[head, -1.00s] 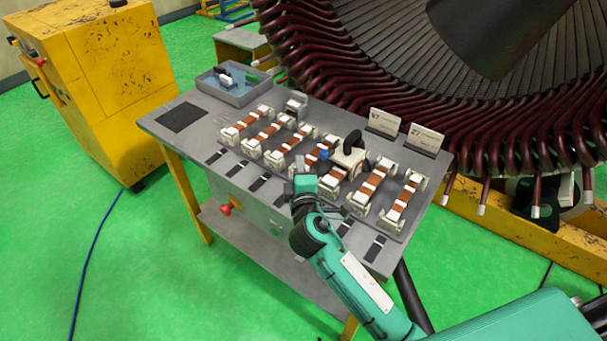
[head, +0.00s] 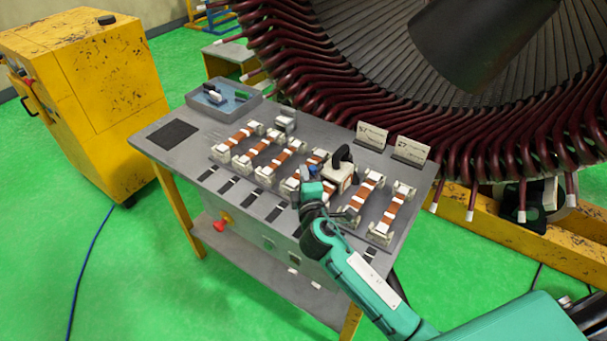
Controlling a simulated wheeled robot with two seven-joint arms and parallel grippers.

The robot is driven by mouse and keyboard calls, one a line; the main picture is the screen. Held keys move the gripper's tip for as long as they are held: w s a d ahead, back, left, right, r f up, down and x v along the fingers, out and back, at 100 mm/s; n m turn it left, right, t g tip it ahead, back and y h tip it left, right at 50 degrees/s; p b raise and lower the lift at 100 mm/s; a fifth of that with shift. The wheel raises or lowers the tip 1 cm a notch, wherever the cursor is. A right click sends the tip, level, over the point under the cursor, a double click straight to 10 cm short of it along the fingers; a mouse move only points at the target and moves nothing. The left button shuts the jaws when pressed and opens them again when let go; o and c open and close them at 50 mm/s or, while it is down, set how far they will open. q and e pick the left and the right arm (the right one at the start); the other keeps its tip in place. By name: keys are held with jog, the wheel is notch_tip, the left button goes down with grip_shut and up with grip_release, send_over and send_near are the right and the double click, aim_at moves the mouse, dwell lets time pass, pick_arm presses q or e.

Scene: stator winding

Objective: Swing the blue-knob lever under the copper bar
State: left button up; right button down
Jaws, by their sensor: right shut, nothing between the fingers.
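The blue knob (head: 313,169) of the lever shows as a small blue spot just beyond my right gripper, left of a cream block with a black handle (head: 341,174). My right gripper (head: 312,182) is shut and empty, close in front of the knob. I cannot tell whether it touches the knob. A copper bar (head: 292,184) lies in the white holders just left of the gripper. The gripper and wrist hide part of this station and the lever itself. My left gripper is not in view.
More copper bars in white holders stand to the left (head: 242,137) and right (head: 371,192) on the grey table (head: 162,152). Two white signs (head: 372,134) stand at the back right. A grey tray (head: 222,101) is at the back left. The big stator (head: 470,140) rises behind.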

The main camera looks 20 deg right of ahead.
jog(key=shift+s+d+n+y+p, duration=0.15)
jog(key=shift+s+n+y+p, duration=0.1)
jog(key=shift+n+y, duration=0.3)
jog(key=shift+s+d+n+y+p, duration=0.2)
jog(key=shift+n+y+p, duration=0.1)
jog(key=shift+y, duration=0.5)
jog(key=shift+s+d+n+y+p, duration=0.15)
jog(key=shift+n+y+p, duration=0.1)
jog(key=shift+n+y, duration=0.3)
jog(key=shift+d+r+y, duration=0.1)
jog(key=shift+y, duration=0.2)
jog(key=shift+s+d+n+y+p, duration=0.2)
jog(key=shift+n+y, duration=0.2)
jog(key=shift+y, duration=0.2)
jog(key=shift+s+d+n+y+p, duration=0.2)
jog(key=shift+n+y, duration=0.2)
jog(key=shift+y, duration=0.2)
jog(key=shift+s+d, duration=0.45)
jog(key=shift+d, duration=0.2)
